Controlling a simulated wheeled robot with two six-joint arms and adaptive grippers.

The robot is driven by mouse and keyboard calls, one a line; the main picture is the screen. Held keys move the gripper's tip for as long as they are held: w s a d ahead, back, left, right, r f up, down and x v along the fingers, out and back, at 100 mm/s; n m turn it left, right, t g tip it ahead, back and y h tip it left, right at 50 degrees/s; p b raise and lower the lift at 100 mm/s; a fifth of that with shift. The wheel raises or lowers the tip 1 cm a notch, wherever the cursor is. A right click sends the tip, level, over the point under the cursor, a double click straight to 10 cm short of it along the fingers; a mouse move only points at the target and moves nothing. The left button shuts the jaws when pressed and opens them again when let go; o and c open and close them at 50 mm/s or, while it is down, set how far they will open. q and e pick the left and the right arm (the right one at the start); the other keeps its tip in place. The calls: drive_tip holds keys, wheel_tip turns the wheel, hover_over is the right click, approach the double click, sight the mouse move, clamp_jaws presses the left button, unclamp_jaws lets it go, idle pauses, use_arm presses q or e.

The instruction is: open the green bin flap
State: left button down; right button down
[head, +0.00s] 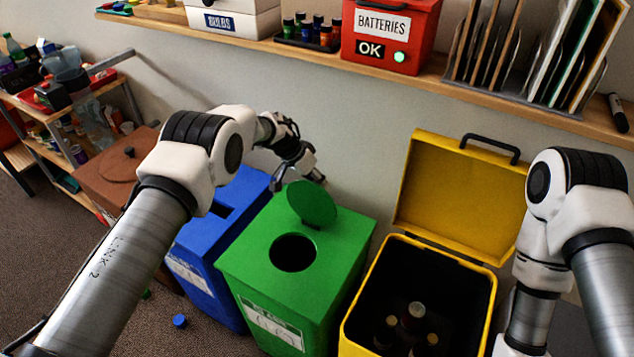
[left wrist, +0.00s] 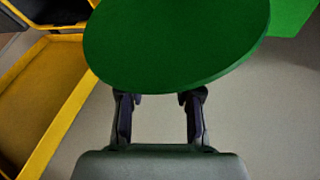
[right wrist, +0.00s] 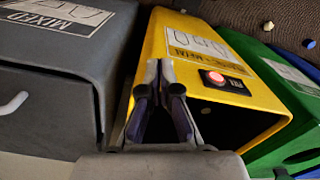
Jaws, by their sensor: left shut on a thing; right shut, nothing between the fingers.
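The green bin (head: 345,250) stands between the blue and yellow bins. Its round green flap (head: 312,204) is raised and stands steeply at the back of the round hole (head: 293,253), which is uncovered. My left gripper (head: 308,180) is behind the flap at its upper edge, shut on it. In the left wrist view the flap (left wrist: 180,45) fills the top middle, its edge at the fingertips (left wrist: 160,97). My right gripper (right wrist: 160,72) is shut and empty near the yellow bin in the right wrist view. Its fingers are outside the head view.
The blue bin (head: 235,197) is left of the green one. The yellow bin (head: 489,290) has its lid (head: 450,195) up and dark bottles inside. A grey bin (right wrist: 50,85) shows in the right wrist view. A loaded shelf (head: 455,90) runs along the wall above.

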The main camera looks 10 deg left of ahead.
use_arm(q)
drive_tip(key=shift+a, duration=0.15)
drive_tip(key=c, duration=1)
unclamp_jaws()
drive_tip(key=shift+o, duration=1)
drive_tip(key=shift+a+f, duration=0.1)
drive_tip(key=shift+a, duration=0.05)
drive_tip(key=shift+r, duration=0.35)
drive_tip(key=v, duration=1.1)
drive_tip(key=shift+a, duration=0.2)
drive_tip(key=shift+s+a+r, duration=0.1)
drive_tip(key=shift+s, duration=0.05)
